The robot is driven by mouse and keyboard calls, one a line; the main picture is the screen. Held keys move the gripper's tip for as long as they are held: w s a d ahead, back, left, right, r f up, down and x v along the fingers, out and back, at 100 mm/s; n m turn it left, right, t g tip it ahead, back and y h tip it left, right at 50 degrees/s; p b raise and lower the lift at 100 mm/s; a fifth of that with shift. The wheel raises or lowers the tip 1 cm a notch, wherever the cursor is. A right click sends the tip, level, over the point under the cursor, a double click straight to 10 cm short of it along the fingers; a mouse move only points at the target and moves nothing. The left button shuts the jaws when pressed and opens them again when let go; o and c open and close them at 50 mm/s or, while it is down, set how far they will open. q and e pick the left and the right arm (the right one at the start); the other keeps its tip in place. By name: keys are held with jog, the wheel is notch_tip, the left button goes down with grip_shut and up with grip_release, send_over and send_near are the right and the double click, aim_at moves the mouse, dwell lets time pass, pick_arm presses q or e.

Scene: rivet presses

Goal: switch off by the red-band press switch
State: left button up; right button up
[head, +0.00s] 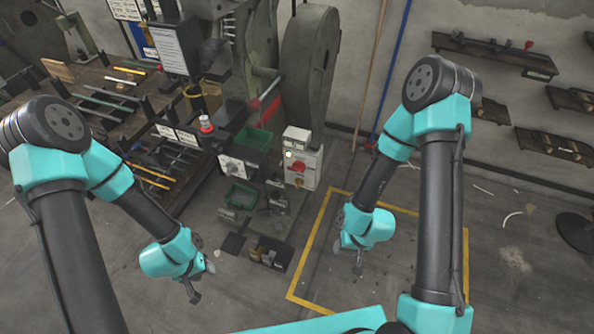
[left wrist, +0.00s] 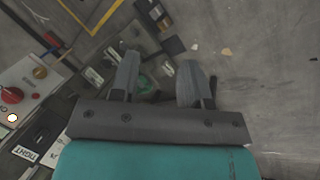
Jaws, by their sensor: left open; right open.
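A white switch box (head: 305,170) with a red rotary knob (head: 298,168) stands at the middle of the head view, below the big grey press wheel. A second pale box (head: 231,167) with a dark knob is left of it. A red ring (head: 207,124) shows on a dark post further left; I cannot tell which switch belongs to it. My left gripper (head: 202,280) is open and empty, low and left of the boxes. My right gripper (head: 348,257) is open and empty, right of them.
A green bin (head: 242,195) and a dark box (head: 270,253) lie below the switches. A tool bench (head: 100,95) fills the left. A yellow floor line (head: 330,200) marks the clear floor under my right arm. Wall shelves (head: 495,55) are at the right.

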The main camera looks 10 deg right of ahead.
aim_at(297, 171)
pick_arm(q)
jog(key=o, duration=0.3)
jog(key=shift+w+d+f, duration=0.1)
jog(key=shift+w, duration=0.15)
jog(key=o, duration=0.4)
jog(key=w+d+t, duration=0.1)
jog(key=w, duration=0.1)
jog(key=w+d+f+m+t, duration=0.1)
jog(key=w+d, duration=0.1)
jog(key=w, duration=0.1)
jog(key=w+d+m+t, duration=0.1)
jog(key=w+d, duration=0.1)
jog(key=shift+w+f+t, duration=0.15)
jog(key=shift+f+t, duration=0.15)
jog(key=w+d+r+m+t+h, duration=0.1)
jog(key=w+d+m+t, duration=0.1)
jog(key=d, duration=0.4)
jog(key=w+d+r+m+t+h, duration=0.2)
jog(key=w+d+t, duration=0.2)
jog(key=d, duration=0.3)
jog(key=w+d+r+m+t+h, duration=0.2)
jog(key=w+d+t, duration=0.1)
jog(key=d+t, duration=0.2)
jog(key=shift+w+d+r, duration=0.1)
jog(key=shift+d+r, duration=0.05)
jog(key=shift+d, duration=1.1)
jog(key=shift+w, duration=0.15)
jog(key=x, duration=1.7)
jog(key=shift+d+r, duration=0.2)
jog(key=shift+d, duration=0.1)
